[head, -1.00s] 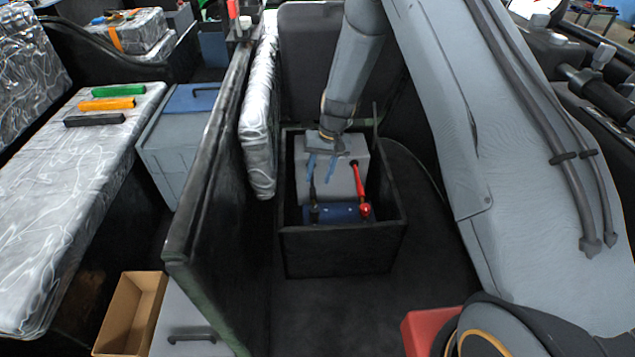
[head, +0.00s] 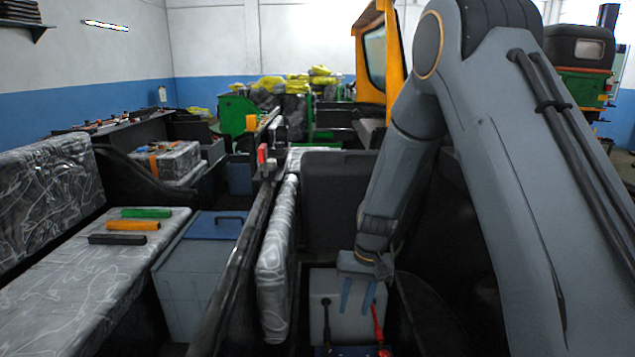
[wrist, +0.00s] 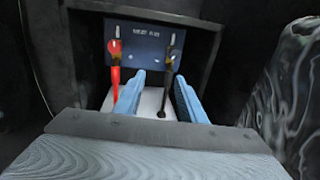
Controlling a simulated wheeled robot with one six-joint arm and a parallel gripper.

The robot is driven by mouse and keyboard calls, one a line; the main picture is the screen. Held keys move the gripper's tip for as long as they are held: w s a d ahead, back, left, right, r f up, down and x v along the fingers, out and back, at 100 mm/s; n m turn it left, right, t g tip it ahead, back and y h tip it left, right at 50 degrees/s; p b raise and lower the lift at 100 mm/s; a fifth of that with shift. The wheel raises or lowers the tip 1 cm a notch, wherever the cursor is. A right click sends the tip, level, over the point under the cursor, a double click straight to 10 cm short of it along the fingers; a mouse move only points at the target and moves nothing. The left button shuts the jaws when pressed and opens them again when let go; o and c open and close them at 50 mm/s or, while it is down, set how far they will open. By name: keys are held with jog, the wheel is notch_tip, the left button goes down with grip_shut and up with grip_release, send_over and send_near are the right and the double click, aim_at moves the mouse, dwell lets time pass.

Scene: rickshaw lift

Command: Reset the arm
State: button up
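My arm bends down from the right in the head view, and my gripper (head: 358,296) hangs over the box in the dark compartment. Its two blue fingers are apart with nothing between them. In the wrist view the open fingers (wrist: 158,98) point toward a blue panel (wrist: 147,45). A red-handled lever or clamp (wrist: 115,62) is left of the fingers and a black one (wrist: 168,72) shows near the right finger. In the head view the black one (head: 326,320) and the red one (head: 378,325) stand by the light grey box (head: 325,285).
A dark partition rail (head: 225,290) and a silver-patterned cushion (head: 275,270) stand left of my gripper. Farther left are a grey chest with a blue lid (head: 205,225) and a patterned bench (head: 60,285) with green, orange and black bars. Open space lies above the compartment.

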jog(key=s+d+r, duration=0.3)
jog(key=s+r, duration=0.1)
jog(key=s, duration=0.4)
jog(key=s+d+r+h, duration=0.1)
jog(key=s+d+r, duration=0.2)
jog(key=s, duration=0.5)
jog(key=s+d+r, duration=0.3)
jog(key=s+r, duration=0.3)
jog(key=s, duration=0.2)
jog(key=shift+s+d+h, duration=0.25)
jog(key=shift+h, duration=0.05)
jog(key=shift+c, duration=0.3)
dwell(0.8)
